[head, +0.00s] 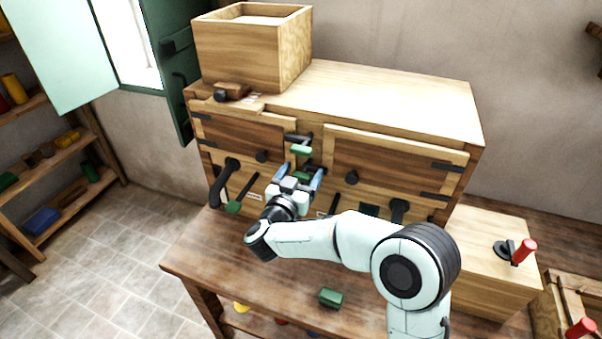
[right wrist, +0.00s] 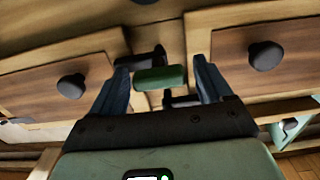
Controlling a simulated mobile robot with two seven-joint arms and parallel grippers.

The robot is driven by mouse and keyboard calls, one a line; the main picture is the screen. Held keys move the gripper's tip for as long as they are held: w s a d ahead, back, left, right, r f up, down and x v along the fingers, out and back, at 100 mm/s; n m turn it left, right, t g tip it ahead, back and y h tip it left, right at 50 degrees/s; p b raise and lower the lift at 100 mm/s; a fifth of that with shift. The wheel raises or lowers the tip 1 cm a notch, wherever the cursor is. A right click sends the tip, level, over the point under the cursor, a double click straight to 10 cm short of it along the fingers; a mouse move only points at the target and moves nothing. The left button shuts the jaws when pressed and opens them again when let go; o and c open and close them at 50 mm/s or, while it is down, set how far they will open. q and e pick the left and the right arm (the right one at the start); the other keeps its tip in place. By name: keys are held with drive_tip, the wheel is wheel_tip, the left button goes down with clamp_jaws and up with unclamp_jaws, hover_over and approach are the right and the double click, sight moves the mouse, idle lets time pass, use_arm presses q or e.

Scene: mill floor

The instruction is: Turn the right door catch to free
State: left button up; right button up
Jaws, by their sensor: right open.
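The cabinet front has a left door (head: 240,133) and a right door (head: 390,172), each with a black knob. Between them is a dark catch with a green handle (head: 301,150). A second green piece (head: 302,176) shows lower, by my fingertips. My right gripper (head: 304,174) is open in front of the post between the doors. In the right wrist view, a green handle (right wrist: 160,78) lies crosswise between its spread fingers (right wrist: 160,85), with gaps at both ends. Which green handle this is, I cannot tell. My left gripper is out of view.
An open wooden box (head: 240,55) stands on the cabinet top. A black lever with a green end (head: 234,207) is at lower left. A green block (head: 330,298) lies on the bench (head: 220,262). A red-handled crank (head: 523,250) is at right.

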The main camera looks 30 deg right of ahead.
drive_tip(key=c, duration=1)
drive_tip(key=shift+o, duration=0.2)
drive_tip(key=shift+f+m+b, duration=0.1)
drive_tip(key=shift+m+b, duration=0.4)
drive_tip(key=shift+b, duration=0.15)
drive_tip(key=m+b, duration=0.7)
drive_tip(key=shift+s+d+f+m, duration=0.15)
drive_tip(key=shift+s+f+m, duration=0.05)
drive_tip(key=shift+m, duration=0.1)
drive_tip(key=shift+m+b, duration=0.4)
drive_tip(key=shift+b, duration=0.2)
use_arm(q)
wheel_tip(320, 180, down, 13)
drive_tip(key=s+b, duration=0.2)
drive_tip(key=b, duration=0.1)
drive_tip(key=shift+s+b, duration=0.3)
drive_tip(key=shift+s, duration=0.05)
use_arm(e)
drive_tip(key=shift+m, duration=2.2)
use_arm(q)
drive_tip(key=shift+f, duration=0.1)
use_arm(e)
drive_tip(key=shift+r, duration=0.1)
drive_tip(key=o, duration=1)
drive_tip(key=shift+c, duration=0.2)
